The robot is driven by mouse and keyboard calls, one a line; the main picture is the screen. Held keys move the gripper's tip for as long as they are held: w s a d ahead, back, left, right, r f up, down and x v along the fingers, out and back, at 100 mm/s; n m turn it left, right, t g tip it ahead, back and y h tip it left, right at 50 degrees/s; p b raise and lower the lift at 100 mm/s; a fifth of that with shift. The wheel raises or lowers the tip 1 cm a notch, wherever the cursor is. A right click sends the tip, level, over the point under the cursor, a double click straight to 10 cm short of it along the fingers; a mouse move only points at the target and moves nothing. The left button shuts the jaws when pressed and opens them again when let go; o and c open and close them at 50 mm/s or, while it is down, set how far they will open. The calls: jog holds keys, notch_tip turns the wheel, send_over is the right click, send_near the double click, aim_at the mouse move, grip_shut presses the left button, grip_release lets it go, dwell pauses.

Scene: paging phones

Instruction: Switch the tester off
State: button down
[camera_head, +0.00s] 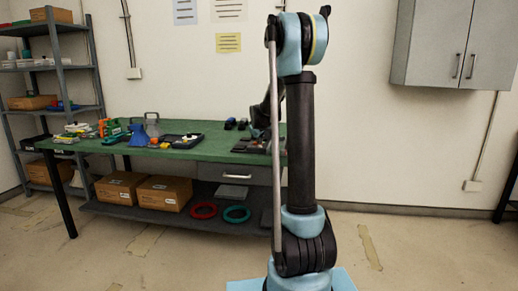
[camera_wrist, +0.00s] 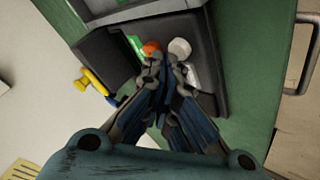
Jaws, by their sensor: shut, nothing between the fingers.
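In the wrist view a dark box-like device (camera_wrist: 103,48), which looks like the tester, lies on the green bench top. On its face are a bright green part (camera_wrist: 135,46), an orange-red knob or button (camera_wrist: 151,47) and a pale round knob (camera_wrist: 180,47). My gripper (camera_wrist: 165,66) is shut and empty, its fingertips right over the face, close below the orange part and the pale knob. I cannot tell whether they touch. The fingers hide part of the face. In the head view dark equipment (camera_head: 252,146) shows on the bench beside my arm, which hides much of it.
The green bench (camera_head: 100,146) also carries a black tray (camera_head: 183,140), a blue funnel-like item (camera_head: 138,136) and several small tools. In the wrist view a yellow item (camera_wrist: 90,83) lies beside the device. A drawer handle (camera_wrist: 303,58) is at the right. A shelf rack stands left.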

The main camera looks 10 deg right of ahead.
jog(key=shift+r, duration=0.1)
notch_tip(320, 180, up, 6)
dwell(0.9)
jog(key=shift+s, duration=0.1)
jog(key=s+d+f+m+g, duration=0.1)
jog(key=s+f+m+g, duration=0.1)
jog(key=s, duration=1.3)
jog(key=s+f+m+g, duration=0.1)
jog(key=s+f+m, duration=0.1)
jog(key=s, duration=1.2)
jog(key=s+f+m+g, duration=0.1)
jog(key=s+f, duration=0.3)
jog(key=s, duration=0.5)
jog(key=s+f+m+g, duration=0.1)
jog(key=s+f, duration=0.4)
jog(key=s, duration=0.4)
jog(key=s+f+m+g+y, duration=0.1)
jog(key=s+f+g, duration=0.1)
jog(key=s+f, duration=0.3)
jog(key=s, duration=0.4)
jog(key=shift+s+a+m, duration=0.15)
jog(key=shift+a+m, duration=0.05)
jog(key=shift+m, duration=0.1)
